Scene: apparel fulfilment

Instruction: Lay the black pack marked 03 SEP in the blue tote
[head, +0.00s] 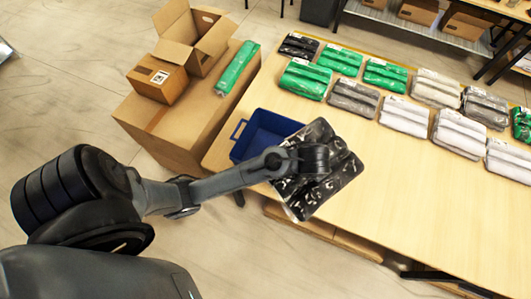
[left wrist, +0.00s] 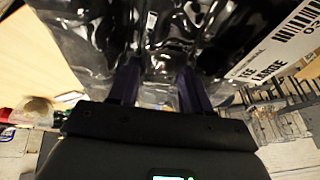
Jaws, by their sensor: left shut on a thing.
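A black, shiny plastic pack (head: 338,183) hangs from my left gripper in the head view, above the near right side of the blue tote. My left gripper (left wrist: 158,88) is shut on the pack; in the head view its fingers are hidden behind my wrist. In the left wrist view the pack (left wrist: 95,35) fills the top, with a white label (left wrist: 275,50) showing "LARGE" and a cut-off "03"; I cannot read the rest. The blue tote (head: 262,125) stands at the table's left end, partly covered by the pack and my arm. My right gripper is out of view.
Rows of green, grey, white and black packs, such as a green one (head: 305,78), lie along the table's (head: 420,215) far side. Cardboard boxes (head: 158,80) and a green pack (head: 237,67) sit on a large carton left of the tote. The near table is clear.

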